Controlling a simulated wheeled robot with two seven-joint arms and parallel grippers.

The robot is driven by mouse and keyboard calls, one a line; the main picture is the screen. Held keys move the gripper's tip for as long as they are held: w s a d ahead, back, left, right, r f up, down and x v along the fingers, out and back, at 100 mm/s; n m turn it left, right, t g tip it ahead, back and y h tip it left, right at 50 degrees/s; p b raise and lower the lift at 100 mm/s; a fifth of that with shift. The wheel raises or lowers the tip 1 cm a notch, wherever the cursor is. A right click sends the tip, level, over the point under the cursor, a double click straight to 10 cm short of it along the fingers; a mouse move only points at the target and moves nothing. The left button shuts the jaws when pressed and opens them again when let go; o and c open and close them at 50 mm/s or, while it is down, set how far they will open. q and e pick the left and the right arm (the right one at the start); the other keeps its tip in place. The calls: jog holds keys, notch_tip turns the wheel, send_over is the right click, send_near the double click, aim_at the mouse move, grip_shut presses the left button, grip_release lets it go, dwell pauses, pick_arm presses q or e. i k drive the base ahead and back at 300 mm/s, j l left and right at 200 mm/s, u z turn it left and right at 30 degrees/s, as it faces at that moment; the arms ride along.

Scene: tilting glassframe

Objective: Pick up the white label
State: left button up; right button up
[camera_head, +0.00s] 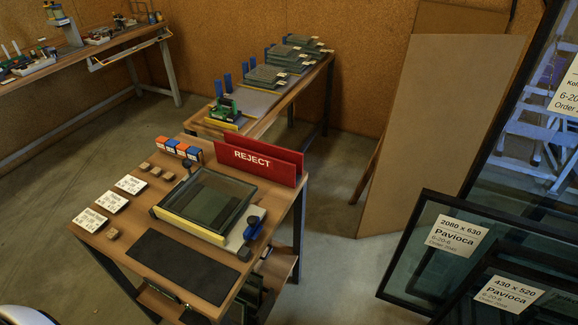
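Several white labels are in view, and I cannot tell which one the task means. Three white cards with dark print lie in a row along the left edge of the wooden table: a far card (131,184), a middle card (113,202) and a near card (90,220). Larger white labels are on the dark-framed glass panes at the right: an upper Pavioca label (457,235), a lower Pavioca label (509,293) and a partly cut-off label (568,88). Neither of my grippers is in view.
The wooden table (213,285) also holds a glass-topped frame (207,200), a dark mat (183,265), small wooden blocks (156,171), blue and orange boxes (182,149) and a red REJECT sign (258,160). Tall brown boards (440,120) lean behind. Floor (340,270) is clear between table and panes.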

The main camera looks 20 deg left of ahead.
aim_at(89, 219)
jog(key=u, duration=1.95)
